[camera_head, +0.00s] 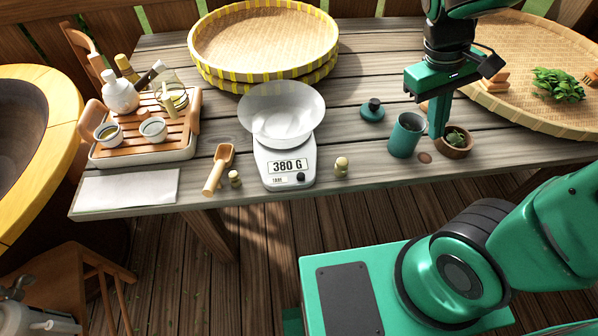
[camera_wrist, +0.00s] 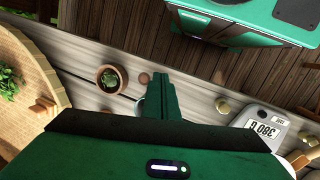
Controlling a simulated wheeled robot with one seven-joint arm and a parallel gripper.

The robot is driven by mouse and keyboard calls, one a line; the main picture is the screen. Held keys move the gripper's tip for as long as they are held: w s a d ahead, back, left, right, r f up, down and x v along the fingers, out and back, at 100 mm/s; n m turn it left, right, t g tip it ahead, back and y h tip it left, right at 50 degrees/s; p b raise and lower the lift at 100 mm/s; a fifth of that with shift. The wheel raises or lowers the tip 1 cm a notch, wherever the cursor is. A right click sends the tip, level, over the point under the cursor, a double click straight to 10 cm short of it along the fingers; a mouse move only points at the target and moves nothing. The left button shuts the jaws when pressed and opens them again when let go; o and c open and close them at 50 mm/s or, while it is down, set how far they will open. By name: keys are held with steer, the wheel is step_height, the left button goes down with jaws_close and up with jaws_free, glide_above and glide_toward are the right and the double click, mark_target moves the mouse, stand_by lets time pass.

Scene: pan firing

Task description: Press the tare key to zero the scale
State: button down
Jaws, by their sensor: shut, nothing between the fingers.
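The white scale (camera_head: 267,170) stands near the table's front edge in the head view, its display (camera_head: 288,167) reading 380 G. A white bowl (camera_head: 282,112) sits on top of it. A small dark round key (camera_head: 301,177) is at the lower right of the scale's front, beside a small label too small to read surely. My gripper (camera_head: 437,136) is shut and empty, pointing down well to the right of the scale, by the teal cup (camera_head: 406,137). In the wrist view my gripper (camera_wrist: 160,77) is left of the scale (camera_wrist: 279,114), apart from it.
A potted plant (camera_head: 456,143) stands beside my fingers. Small knobs (camera_head: 341,167) (camera_head: 235,178) flank the scale, with a wooden scoop (camera_head: 217,170) on its left. A tea tray (camera_head: 150,148) stands further left. Yellow-rimmed baskets (camera_head: 265,40) lie behind; a woven tray (camera_head: 535,60) lies right.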

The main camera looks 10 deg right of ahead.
steer(key=a+f+n+t+h, duration=0.1)
steer(key=a+n, duration=0.3)
steer(key=a, duration=0.5)
steer(key=w+a+f+n+t+h, duration=0.1)
steer(key=a+n, duration=0.4)
steer(key=a, duration=0.5)
steer(key=w+a+f+n+t+h, duration=0.1)
steer(key=a+n+t, duration=0.3)
steer(key=a, duration=0.5)
steer(key=shift+w+a+f+n+t+h, duration=0.15)
steer(key=shift+w+f+n+t+h, duration=0.15)
steer(key=shift+n+h, duration=0.45)
steer(key=shift+f, duration=0.1)
glide_above(301, 177)
steer(key=a, duration=0.1)
step_height(301, 177, down, 6)
steer(key=shift+f, duration=0.15)
steer(key=shift+s+f, duration=0.1)
steer(key=shift+f, duration=1.05)
steer(key=shift+f, duration=0.4)
